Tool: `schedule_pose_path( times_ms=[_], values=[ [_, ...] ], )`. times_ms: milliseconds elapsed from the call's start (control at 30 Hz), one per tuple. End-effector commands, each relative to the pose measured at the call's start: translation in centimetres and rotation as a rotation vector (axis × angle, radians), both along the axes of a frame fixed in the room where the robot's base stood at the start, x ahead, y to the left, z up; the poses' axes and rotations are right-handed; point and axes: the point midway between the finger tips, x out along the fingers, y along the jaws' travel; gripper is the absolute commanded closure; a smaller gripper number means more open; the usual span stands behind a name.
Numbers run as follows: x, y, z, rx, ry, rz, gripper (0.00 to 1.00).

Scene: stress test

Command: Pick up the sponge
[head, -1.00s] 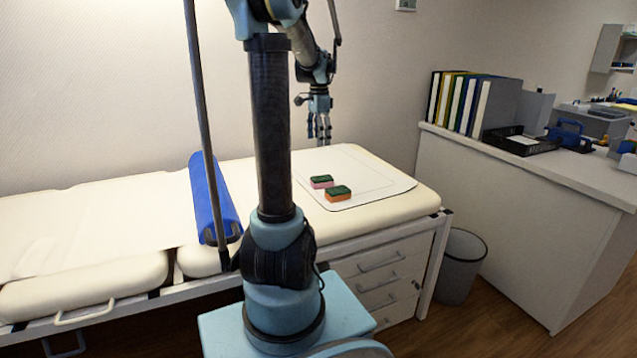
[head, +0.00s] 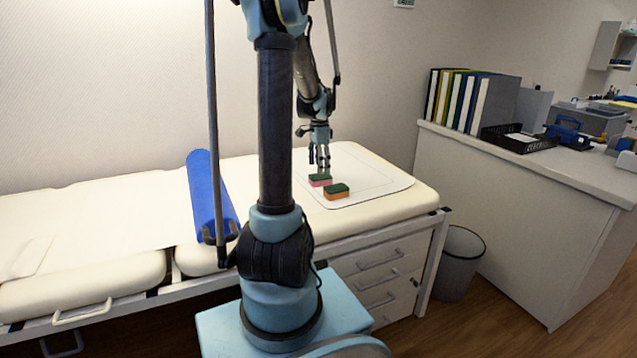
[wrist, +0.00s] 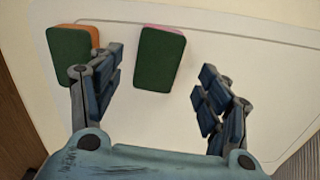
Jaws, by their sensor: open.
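Two sponges with dark green tops lie side by side on the white mat (head: 375,185) on the couch. The pink sponge (head: 320,182) is farther back, and the orange sponge (head: 337,193) is nearer the front. My gripper (head: 322,165) is open and empty, pointing down just above the pink sponge. In the wrist view, the pink sponge (wrist: 160,60) lies ahead between the spread fingers of my gripper (wrist: 158,78), closer to the left finger. The orange sponge (wrist: 70,55) is to the left, partly behind the left finger. Whether any finger touches a sponge is unclear.
A blue bolster (head: 208,190) lies across the couch (head: 90,215) at the left. A grey counter (head: 520,205) with binders (head: 470,100) and a black tray (head: 520,138) stands at the right. A waste bin (head: 458,262) is between them. The mat right of the sponges is clear.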

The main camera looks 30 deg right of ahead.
Motion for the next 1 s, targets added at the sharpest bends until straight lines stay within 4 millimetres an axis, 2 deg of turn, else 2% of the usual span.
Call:
schedule_pose_path(
  times_ms=[167, 500, 833, 1000],
  values=[
    [0.0, -0.1, -0.9, 0.0, 0.0, 0.0, 0.3],
    [-0.2, -0.4, -4.9, 0.0, 0.0, 0.0, 0.3],
    [-0.2, -0.3, -5.5, 0.0, 0.0, 0.001, 0.3],
    [-0.1, -0.3, -5.5, 0.0, 0.0, 0.002, 0.51]
  ],
)
